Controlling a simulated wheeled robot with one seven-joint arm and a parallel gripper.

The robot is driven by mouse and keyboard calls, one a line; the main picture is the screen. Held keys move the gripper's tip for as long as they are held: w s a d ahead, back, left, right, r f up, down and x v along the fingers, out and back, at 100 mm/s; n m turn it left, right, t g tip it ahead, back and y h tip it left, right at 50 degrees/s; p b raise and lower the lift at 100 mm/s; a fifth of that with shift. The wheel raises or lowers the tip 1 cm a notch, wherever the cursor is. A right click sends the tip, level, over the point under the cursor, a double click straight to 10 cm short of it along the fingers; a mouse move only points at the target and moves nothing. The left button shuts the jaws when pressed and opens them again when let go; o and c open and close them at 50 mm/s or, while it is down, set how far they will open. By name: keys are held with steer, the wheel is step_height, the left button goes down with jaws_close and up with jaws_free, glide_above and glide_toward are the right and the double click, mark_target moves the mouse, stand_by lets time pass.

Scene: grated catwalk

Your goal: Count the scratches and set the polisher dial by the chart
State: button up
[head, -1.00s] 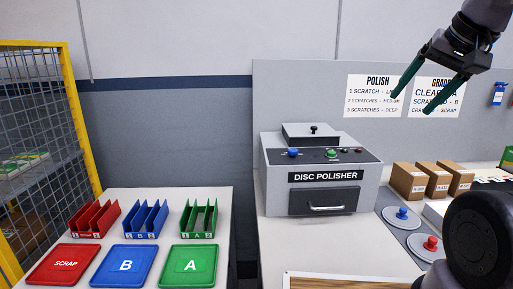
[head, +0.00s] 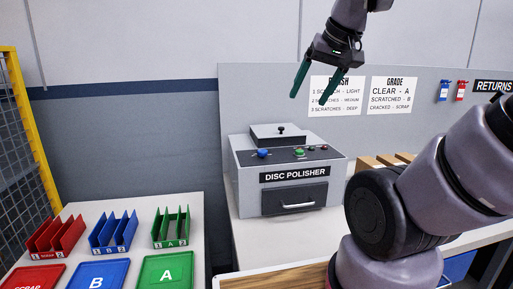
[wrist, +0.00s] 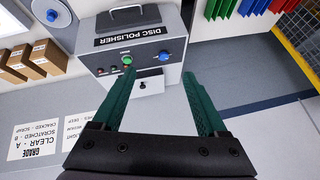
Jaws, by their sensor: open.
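The grey disc polisher (head: 240,187) stands on the right counter, with a closed drawer and a lidded top. Its blue dial (head: 262,153) sits left of a green button (head: 299,152); the dial's setting is too small to read. The polish chart (head: 335,103) on the wall reads 1 scratch light, 2 medium, 3 deep; my gripper partly covers its title. My gripper (head: 308,96) is open and empty, above the polisher in the picture. In the wrist view the polisher (wrist: 172,27) and its blue dial (wrist: 165,57) appear beyond the open fingers. No scratches can be made out.
A grade chart (head: 391,97) hangs beside the polish chart. Red, blue and green racks (head: 171,228) and trays (head: 168,272) stand on the left table. Brown boxes (head: 367,163) are partly behind my arm. A yellow-framed mesh fence (head: 37,135) stands far left.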

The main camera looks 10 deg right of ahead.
steer(key=w+n, duration=0.1)
steer(key=n, duration=0.1)
steer(key=n+g+h, duration=0.4)
steer(key=n+h, duration=0.1)
steer(key=n, duration=2.1)
glide_toward(262, 150)
steer(key=x, duration=0.8)
steer(key=shift+s+a, duration=0.1)
steer(key=shift+s, duration=0.1)
jaws_close()
